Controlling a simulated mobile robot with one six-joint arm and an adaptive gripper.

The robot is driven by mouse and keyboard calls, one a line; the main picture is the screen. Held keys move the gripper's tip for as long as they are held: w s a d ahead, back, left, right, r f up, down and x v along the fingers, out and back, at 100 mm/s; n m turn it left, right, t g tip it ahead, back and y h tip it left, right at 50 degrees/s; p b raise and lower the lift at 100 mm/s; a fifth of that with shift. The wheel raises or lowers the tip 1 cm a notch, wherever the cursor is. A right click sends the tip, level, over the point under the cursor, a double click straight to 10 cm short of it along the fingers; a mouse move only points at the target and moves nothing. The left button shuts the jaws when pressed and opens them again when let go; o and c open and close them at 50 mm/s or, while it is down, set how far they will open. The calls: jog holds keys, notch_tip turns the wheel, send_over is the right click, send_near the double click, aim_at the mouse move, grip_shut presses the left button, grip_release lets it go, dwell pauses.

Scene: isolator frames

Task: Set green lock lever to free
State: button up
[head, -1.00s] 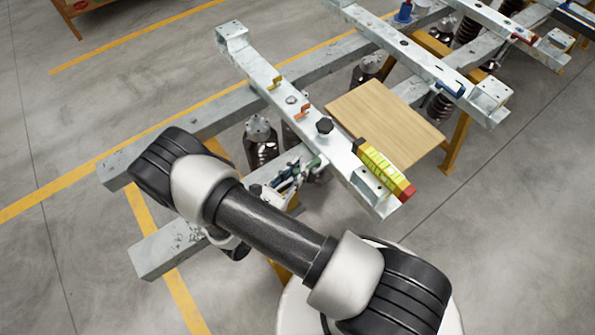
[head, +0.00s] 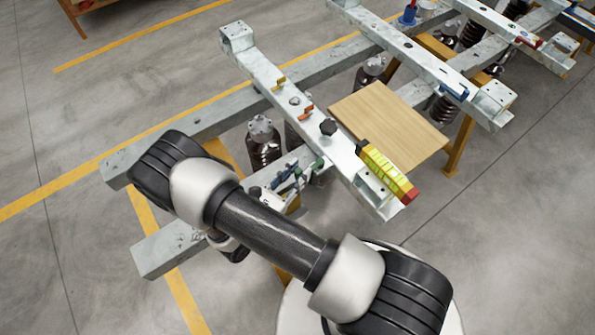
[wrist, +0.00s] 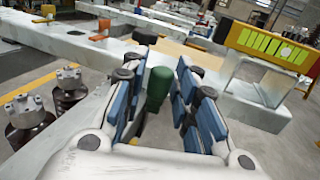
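The green lock lever (wrist: 158,88) stands upright between the two blue-padded fingers of my gripper (wrist: 158,100) in the wrist view. A gap shows on its left side; whether the right finger touches it I cannot tell. My gripper is open around the lever. In the head view the green lever (head: 317,164) is a small spot at the near side of the galvanised beam (head: 262,72), right beside my gripper (head: 291,178). The lever's base is hidden by my gripper.
A black knob (head: 328,127), an orange lever (head: 306,112) and a yellow lever (head: 278,83) sit along the beam. A yellow-green block with a red end (head: 386,170) is at its near end. Dark insulators (head: 262,142) stand left of it. A wooden board (head: 392,122) lies to the right.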

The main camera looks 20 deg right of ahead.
jog(key=v, duration=1.1)
jog(key=shift+a, duration=0.2)
jog(key=s+d+r+m+g+y, duration=0.1)
jog(key=d+r+m+g+y, duration=0.1)
jog(key=d+r+m+g, duration=0.35)
jog(key=s+d+r+m+g+y, duration=0.1)
jog(key=d+r+m+g+y, duration=0.1)
jog(key=r+m+g, duration=0.7)
jog(key=s+d+r+m+t+y, duration=0.2)
jog(key=s+r+m+t+y, duration=0.2)
jog(key=r, duration=0.4)
jog(key=s+d+r+m+t+y, duration=0.2)
jog(key=s+r+m+t+y, duration=0.2)
jog(key=r, duration=0.5)
jog(key=m+y, duration=0.2)
jog(key=m, duration=0.1)
jog(key=shift+s+d+t+y, duration=0.2)
jog(key=shift+s+t+y, duration=0.1)
jog(key=shift+t, duration=0.05)
